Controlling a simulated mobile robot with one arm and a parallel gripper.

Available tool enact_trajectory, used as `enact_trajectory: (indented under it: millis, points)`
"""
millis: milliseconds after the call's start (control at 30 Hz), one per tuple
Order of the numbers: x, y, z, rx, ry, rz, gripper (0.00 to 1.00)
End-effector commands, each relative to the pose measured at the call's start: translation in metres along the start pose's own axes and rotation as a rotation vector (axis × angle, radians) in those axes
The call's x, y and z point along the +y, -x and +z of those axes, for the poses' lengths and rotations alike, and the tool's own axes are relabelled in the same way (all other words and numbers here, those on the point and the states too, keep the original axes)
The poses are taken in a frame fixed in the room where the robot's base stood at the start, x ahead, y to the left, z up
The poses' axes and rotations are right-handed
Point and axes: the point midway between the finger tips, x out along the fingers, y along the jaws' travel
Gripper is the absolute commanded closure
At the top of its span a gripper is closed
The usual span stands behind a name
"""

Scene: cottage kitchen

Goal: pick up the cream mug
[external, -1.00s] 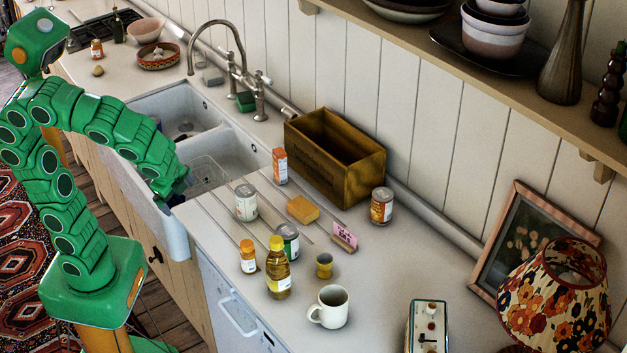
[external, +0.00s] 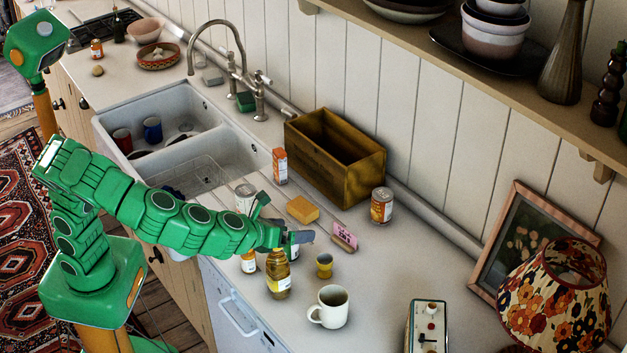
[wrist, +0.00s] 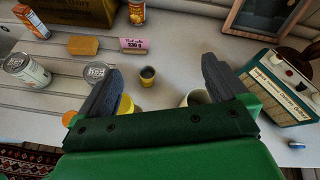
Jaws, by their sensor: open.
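The cream mug (external: 330,308) stands upright on the white counter, its handle toward the left in the external view. In the wrist view the mug (wrist: 197,98) shows only in part, behind my gripper's right finger and palm. My gripper (external: 291,231) is open and empty.
A wooden box (external: 335,165) stands behind.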

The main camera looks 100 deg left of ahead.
Motion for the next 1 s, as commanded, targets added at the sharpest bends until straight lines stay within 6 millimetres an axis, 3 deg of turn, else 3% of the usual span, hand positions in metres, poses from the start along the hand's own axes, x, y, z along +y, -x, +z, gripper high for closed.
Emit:
enact_trajectory:
  millis: [200,467,800,1000]
  points:
    - [-0.049,0.005,-0.034,-0.024,-0.200,-0.108,0.00]
    - [-0.089,0.013,-0.072,-0.047,-0.391,-0.205,0.00]
    - [-0.066,-0.023,-0.134,-0.046,-0.382,-0.196,0.00]
    - [-0.058,-0.037,-0.161,-0.048,-0.379,-0.197,0.00]
